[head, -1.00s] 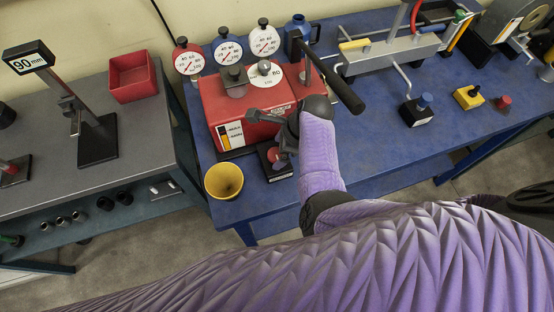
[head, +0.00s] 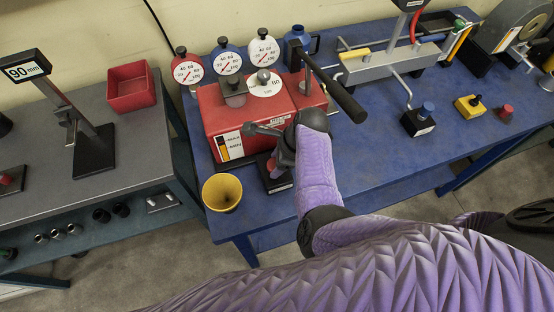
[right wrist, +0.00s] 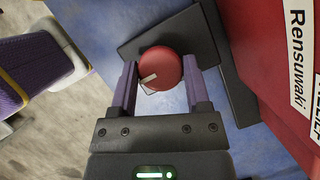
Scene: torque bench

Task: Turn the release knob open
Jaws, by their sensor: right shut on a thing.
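The release knob (right wrist: 163,66) is round and red with a white mark on its rim, which lies toward the lower left of the knob in the right wrist view. It sits on a dark base plate (right wrist: 205,30) beside the red pump unit (head: 222,122). My right gripper (right wrist: 160,72) has one purple finger on each side of the knob and is shut on it. My left gripper is not in view.
A yellow cup (head: 222,193) stands at the bench's front left corner. Three dial gauges (head: 228,57) stand behind the unit.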

